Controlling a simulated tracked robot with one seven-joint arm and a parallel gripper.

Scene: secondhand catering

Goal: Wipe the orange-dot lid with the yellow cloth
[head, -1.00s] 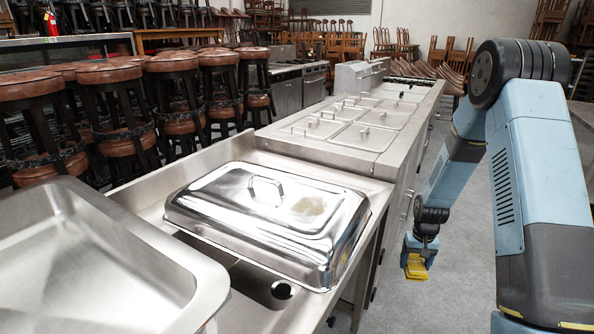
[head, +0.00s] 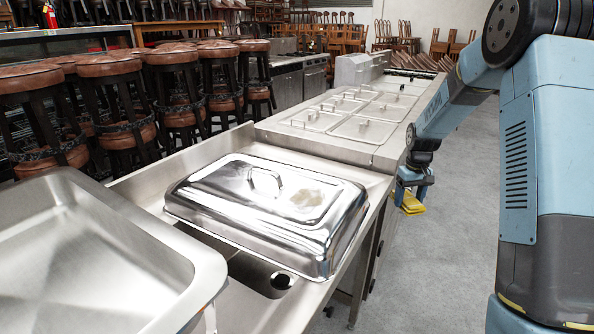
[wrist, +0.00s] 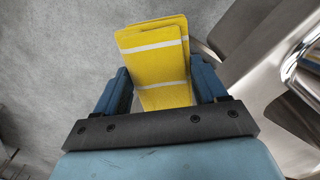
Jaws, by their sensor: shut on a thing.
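My gripper (head: 413,190) is shut on the yellow cloth (head: 412,204), beside the right side of the steel counter and above the floor. In the wrist view the folded cloth (wrist: 158,65), yellow with pale stripes, is pinched between the blue fingers (wrist: 162,88). A large shiny steel lid (head: 262,212) with a loop handle lies on the near counter, with a brownish smear (head: 307,198) right of its handle. I cannot make out an orange dot on it. Several smaller flat lids (head: 352,110) sit farther back; no dot shows on them either. The cloth is apart from every lid.
A deep steel pan (head: 90,260) stands at the near left. A counter opening (head: 262,275) shows in front of the big lid. Brown-seated stools (head: 110,100) crowd the left. The grey floor (head: 455,250) on the right is clear. Steel surfaces (wrist: 235,25) fill the wrist view's right.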

